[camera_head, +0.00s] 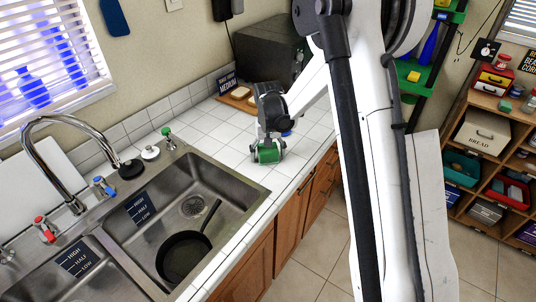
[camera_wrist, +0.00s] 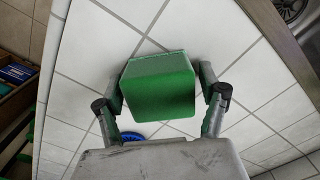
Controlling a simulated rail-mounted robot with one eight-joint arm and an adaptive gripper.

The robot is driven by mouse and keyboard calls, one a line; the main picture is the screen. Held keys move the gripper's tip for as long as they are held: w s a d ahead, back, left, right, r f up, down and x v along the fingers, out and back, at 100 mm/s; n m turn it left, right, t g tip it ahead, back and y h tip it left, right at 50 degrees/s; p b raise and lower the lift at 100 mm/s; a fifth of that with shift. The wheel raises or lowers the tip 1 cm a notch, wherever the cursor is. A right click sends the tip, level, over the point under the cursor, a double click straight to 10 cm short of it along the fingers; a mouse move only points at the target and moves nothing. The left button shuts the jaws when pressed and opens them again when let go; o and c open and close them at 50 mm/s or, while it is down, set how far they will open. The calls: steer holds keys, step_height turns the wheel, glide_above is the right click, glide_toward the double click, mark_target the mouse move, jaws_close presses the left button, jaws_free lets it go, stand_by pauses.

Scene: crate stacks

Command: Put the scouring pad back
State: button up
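A green block, which looks like the scouring pad (camera_head: 268,155), is at my gripper, at the counter's front part beside the sink. In the wrist view the green pad (camera_wrist: 160,88) fills the space between the two fingers. My gripper (camera_head: 268,148) points down, with one finger against each side of the pad; the fingers also show in the wrist view (camera_wrist: 160,78). The fingertips are partly hidden behind the pad. I cannot tell whether the pad touches the tiles or is slightly raised.
A wooden board (camera_head: 228,99) with pale items lies at the back, by a "MEDIUM" sign (camera_head: 228,82) and a dark microwave (camera_head: 268,52). A blue round object (camera_wrist: 132,136) lies near my gripper. The sink (camera_head: 165,200) holds a black pan (camera_head: 183,257). White tiles between are clear.

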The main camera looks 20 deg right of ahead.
mark_target(268, 148)
steer(key=shift+r, duration=0.1)
step_height(268, 148, up, 12)
steer(key=shift+s+r, duration=0.1)
steer(key=shift+r, duration=0.1)
steer(key=s+r+t, duration=0.3)
steer(key=s+r, duration=0.3)
steer(key=s, duration=0.5)
steer(key=s+r+t, duration=0.2)
steer(key=s+r, duration=0.5)
steer(key=s, duration=0.5)
steer(key=s+f+n+t, duration=0.1)
steer(key=s+f+t, duration=0.1)
steer(key=s, duration=0.6)
steer(key=shift+s+f, duration=0.2)
steer(key=shift+f, duration=0.05)
step_height(268, 148, down, 6)
steer(key=b, duration=0.6)
steer(key=shift+r, duration=0.15)
